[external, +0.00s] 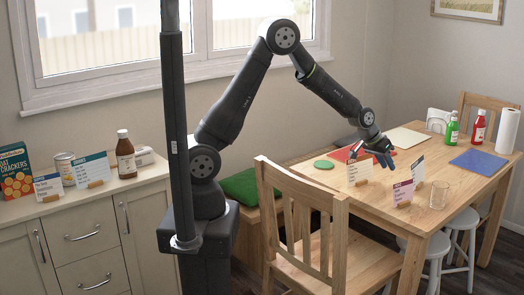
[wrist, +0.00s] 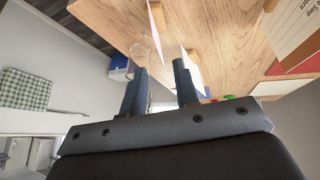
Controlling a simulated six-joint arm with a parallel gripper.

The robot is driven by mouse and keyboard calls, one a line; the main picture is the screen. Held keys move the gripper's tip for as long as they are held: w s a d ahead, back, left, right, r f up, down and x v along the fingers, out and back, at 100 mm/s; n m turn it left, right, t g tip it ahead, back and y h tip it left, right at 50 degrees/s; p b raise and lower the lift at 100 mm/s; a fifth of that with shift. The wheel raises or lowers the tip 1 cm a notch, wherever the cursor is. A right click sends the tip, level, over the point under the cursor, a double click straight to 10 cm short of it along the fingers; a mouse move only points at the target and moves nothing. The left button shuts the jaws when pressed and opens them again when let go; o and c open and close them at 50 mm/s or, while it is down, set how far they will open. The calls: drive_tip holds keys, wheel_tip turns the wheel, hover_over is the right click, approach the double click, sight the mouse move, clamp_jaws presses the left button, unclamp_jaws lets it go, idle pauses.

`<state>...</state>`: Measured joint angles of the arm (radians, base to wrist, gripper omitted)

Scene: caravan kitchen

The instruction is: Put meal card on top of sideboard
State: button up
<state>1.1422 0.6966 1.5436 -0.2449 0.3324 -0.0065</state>
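Several small cards stand in wooden holders on the table; I cannot tell for sure which is the meal card. One card (external: 360,171) is below and left of my gripper; a card with printed food words (wrist: 285,28) shows at the wrist view's upper right. A magenta-topped card (external: 403,192) and a pale card (external: 417,170) stand nearer the glass. My gripper (external: 384,159) is above the table, open and empty; its fingers are apart in the wrist view (wrist: 159,68), with a card edge-on near the right finger. The sideboard (external: 130,187) is at left.
The sideboard holds a cracker box (external: 15,171), a can (external: 65,168), a brown bottle (external: 126,155) and two cards. A glass (external: 439,194), bottles (external: 452,128) and a paper roll (external: 507,131) stand on the table. A chair (external: 305,215) is in front.

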wheel_tip(320, 180, down, 4)
drive_tip(key=s+a+t+h, duration=0.2)
drive_tip(key=t+h, duration=0.2)
drive_tip(key=h, duration=0.2)
approach(403, 184)
drive_tip(key=shift+n, duration=0.3)
drive_tip(key=x, duration=0.5)
drive_tip(key=shift+a+f, duration=0.15)
drive_tip(key=shift+x, duration=2.7)
drive_tip(key=shift+s+f, duration=0.1)
drive_tip(key=shift+f, duration=0.05)
clamp_jaws()
